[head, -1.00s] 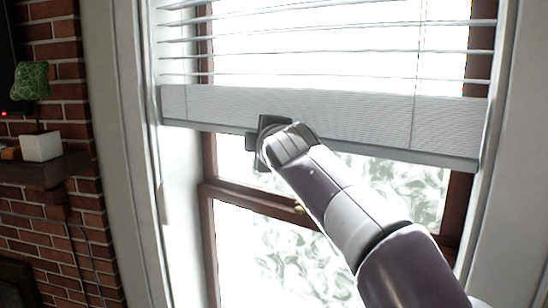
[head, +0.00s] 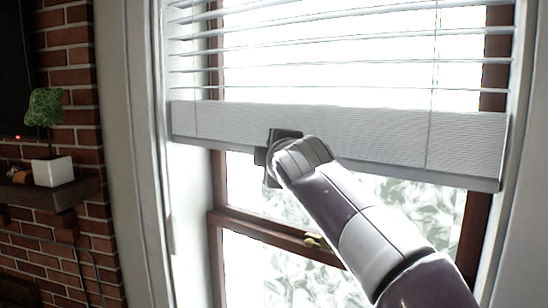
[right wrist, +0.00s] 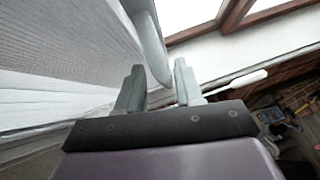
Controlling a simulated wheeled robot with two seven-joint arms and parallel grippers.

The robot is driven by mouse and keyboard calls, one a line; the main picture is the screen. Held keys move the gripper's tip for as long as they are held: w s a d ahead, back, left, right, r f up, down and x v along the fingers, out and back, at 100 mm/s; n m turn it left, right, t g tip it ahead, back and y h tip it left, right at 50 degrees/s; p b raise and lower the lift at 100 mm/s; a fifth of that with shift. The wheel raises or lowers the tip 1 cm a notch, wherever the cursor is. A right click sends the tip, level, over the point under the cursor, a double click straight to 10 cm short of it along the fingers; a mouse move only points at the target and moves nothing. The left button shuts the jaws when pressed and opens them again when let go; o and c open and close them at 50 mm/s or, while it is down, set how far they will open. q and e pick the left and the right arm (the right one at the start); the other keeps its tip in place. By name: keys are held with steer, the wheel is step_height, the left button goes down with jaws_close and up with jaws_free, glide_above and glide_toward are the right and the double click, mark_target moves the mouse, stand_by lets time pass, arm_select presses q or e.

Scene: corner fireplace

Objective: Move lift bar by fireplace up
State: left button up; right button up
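The lift bar appears to be the wide white bottom bar of the window blind (head: 380,133), which hangs across the window beside the brick fireplace wall. It sits below the open slats and tilts slightly down to the right in the picture. My right gripper (head: 272,158) overlaps the bar's lower edge, left of its middle. In the right wrist view, the fingers of my right gripper (right wrist: 158,88) are spread apart, with the ribbed white blind (right wrist: 60,70) to their left. A pale, rounded piece shows beyond the fingers. I cannot tell whether the gripper touches the bar. My left gripper is out of view.
A brown window frame (head: 280,234) with a brass latch (head: 312,240) lies below the bar. White trim (head: 130,150) borders the window. At the left, a wooden shelf (head: 40,195) on the brick wall (head: 70,60) holds a white plant pot (head: 52,171).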

steer(key=shift+s+f+b, duration=0.15)
steer(key=shift+s+b, duration=0.2)
steer(key=s+d+r+b, duration=0.1)
steer(key=s+b, duration=0.4)
steer(key=s, duration=0.6)
steer(key=shift+s+d+r, duration=0.3)
steer(key=shift+s+r, duration=0.1)
steer(key=shift+r, duration=0.15)
